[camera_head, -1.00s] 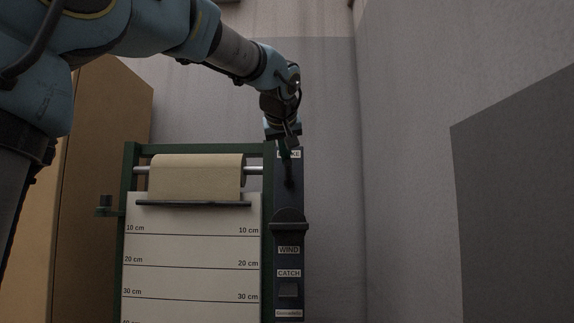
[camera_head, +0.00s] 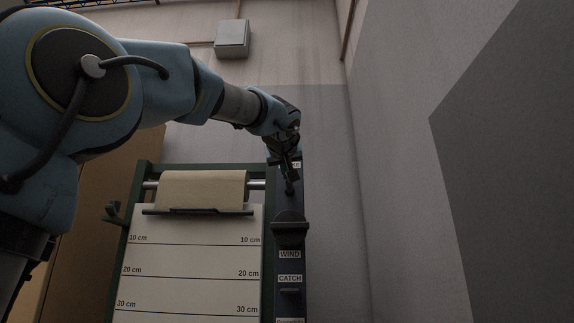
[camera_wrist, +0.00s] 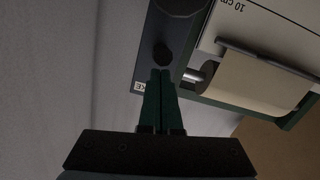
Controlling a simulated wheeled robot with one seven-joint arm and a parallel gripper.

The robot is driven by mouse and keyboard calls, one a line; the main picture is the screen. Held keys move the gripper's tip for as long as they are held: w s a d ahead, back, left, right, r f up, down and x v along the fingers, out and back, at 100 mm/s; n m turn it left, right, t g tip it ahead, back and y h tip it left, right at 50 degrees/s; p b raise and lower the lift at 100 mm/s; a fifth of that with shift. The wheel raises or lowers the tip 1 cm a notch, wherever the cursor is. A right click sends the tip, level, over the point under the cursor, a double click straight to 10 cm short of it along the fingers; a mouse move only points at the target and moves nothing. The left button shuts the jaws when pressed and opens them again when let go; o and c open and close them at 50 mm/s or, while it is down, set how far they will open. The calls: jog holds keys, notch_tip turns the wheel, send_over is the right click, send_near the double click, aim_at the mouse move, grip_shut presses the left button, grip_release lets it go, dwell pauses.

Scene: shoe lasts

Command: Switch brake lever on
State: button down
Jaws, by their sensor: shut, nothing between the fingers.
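The brake lever (camera_head: 289,188) is a small dark lever on the dark control strip (camera_head: 291,207), below a partly hidden label that looks like the brake label (camera_head: 295,165). In the wrist view the round dark end of the lever (camera_wrist: 162,54) lies just beyond my fingertips. My gripper (camera_head: 287,178) is in front of the top of the strip. Its green fingers (camera_wrist: 161,73) are together with nothing between them, and their tips are at or very near the lever. I cannot tell whether they touch it.
A larger dark rounded part (camera_head: 290,222) sits above the wind label (camera_head: 289,254) and the catch label (camera_head: 290,279). Left of the strip are a brown paper roll (camera_head: 203,190) and a marked white board (camera_head: 190,255) in a green frame. A grey wall panel (camera_head: 500,170) stands right.

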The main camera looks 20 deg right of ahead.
jog(key=shift+f+t+b, duration=0.3)
jog(key=shift+f+b, duration=0.15)
jog(key=shift+b, duration=0.55)
jog(key=shift+r, duration=0.1)
jog(key=shift+r, duration=0.25)
jog(key=s+a+r+p, duration=0.2)
jog(key=s+a+r, duration=0.2)
jog(key=s, duration=0.5)
jog(key=shift+a, duration=0.8)
